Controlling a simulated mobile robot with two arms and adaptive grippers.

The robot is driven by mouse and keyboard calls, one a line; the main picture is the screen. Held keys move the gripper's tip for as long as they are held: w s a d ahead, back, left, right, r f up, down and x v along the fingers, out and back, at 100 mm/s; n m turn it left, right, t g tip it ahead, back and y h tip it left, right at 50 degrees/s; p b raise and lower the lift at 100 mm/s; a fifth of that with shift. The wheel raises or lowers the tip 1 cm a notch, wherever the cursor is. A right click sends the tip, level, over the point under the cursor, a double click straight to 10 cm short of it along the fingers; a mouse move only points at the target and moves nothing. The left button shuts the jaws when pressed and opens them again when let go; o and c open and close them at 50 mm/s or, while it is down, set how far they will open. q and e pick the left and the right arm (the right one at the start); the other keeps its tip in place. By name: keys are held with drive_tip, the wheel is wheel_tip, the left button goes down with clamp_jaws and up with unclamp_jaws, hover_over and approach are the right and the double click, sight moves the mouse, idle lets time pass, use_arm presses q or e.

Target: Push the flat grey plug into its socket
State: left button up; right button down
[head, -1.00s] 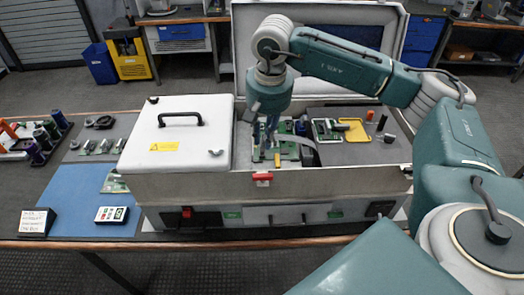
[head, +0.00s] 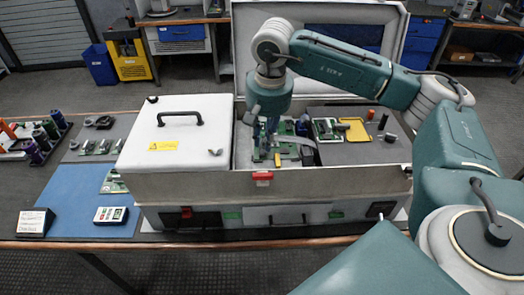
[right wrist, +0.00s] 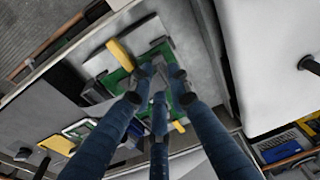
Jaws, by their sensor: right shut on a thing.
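My right gripper (head: 264,148) points down into the open box, low over a green circuit board (head: 287,157). In the right wrist view its blue fingers (right wrist: 158,72) close together on a small pale grey piece, which I take for the flat grey plug (right wrist: 159,66); the fingers hide most of it. The green board also shows there (right wrist: 118,76), under and around the fingertips. The socket is hidden or too small to make out, so I cannot tell how the plug sits relative to it. My left gripper is out of view.
A white cover (head: 180,150) with a black handle lies left of the opening. Right of the board are a small tray (head: 327,130) and a yellow piece (head: 355,130). The raised lid stands behind.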

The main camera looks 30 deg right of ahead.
drive_tip(key=shift+f, duration=0.1)
drive_tip(key=c, duration=1.6)
unclamp_jaws()
drive_tip(key=shift+o, duration=0.2)
wheel_tip(320, 180, up, 12)
drive_tip(key=s, duration=0.1)
drive_tip(key=shift+s, duration=0.3)
drive_tip(key=shift+a, duration=0.1)
